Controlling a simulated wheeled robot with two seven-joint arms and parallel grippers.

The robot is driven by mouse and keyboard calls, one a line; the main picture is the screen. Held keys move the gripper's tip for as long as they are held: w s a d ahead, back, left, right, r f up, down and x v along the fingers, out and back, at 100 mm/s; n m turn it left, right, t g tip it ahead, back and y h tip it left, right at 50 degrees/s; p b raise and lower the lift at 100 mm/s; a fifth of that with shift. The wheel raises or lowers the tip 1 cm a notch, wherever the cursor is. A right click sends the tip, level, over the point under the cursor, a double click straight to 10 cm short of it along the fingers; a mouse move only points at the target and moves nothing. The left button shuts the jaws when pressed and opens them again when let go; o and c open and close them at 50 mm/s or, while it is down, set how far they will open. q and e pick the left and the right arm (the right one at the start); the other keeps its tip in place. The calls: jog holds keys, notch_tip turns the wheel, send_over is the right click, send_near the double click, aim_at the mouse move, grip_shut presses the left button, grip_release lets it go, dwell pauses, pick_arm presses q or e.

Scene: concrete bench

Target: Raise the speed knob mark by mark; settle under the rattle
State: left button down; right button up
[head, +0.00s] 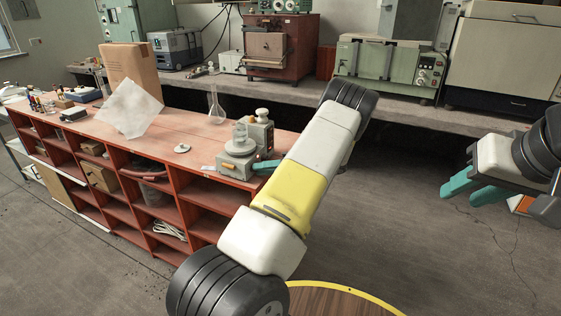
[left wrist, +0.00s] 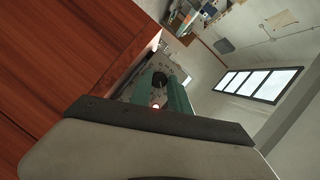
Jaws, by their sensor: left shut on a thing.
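My left gripper (head: 262,166) is at the device's right front, partly hidden by my own arm. In the left wrist view a dark round knob (left wrist: 159,80) on a pale panel sits between the teal fingers of my left gripper (left wrist: 160,86), which is shut on it. A small reddish light shows just below the knob. The knob's marks are too small to read. My right gripper (head: 475,187) is open and empty, out over the floor at the right.
The red wooden bench (head: 190,140) carries a glass flask (head: 215,105), a small white disc (head: 181,148), a translucent sheet (head: 130,108) and a cardboard box (head: 132,68). A rear concrete bench (head: 400,110) holds ovens and instruments. The floor at right is clear.

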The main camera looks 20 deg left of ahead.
pick_arm(q)
jog(key=shift+f+m+g+y, duration=0.1)
jog(key=shift+m+g+y, duration=0.35)
jog(key=shift+m, duration=0.55)
jog(key=c, duration=1.2)
grip_release()
jog(key=shift+c, duration=0.2)
jog(key=v, duration=0.7)
jog(key=shift+d, duration=0.35)
jog(key=shift+w, duration=0.15)
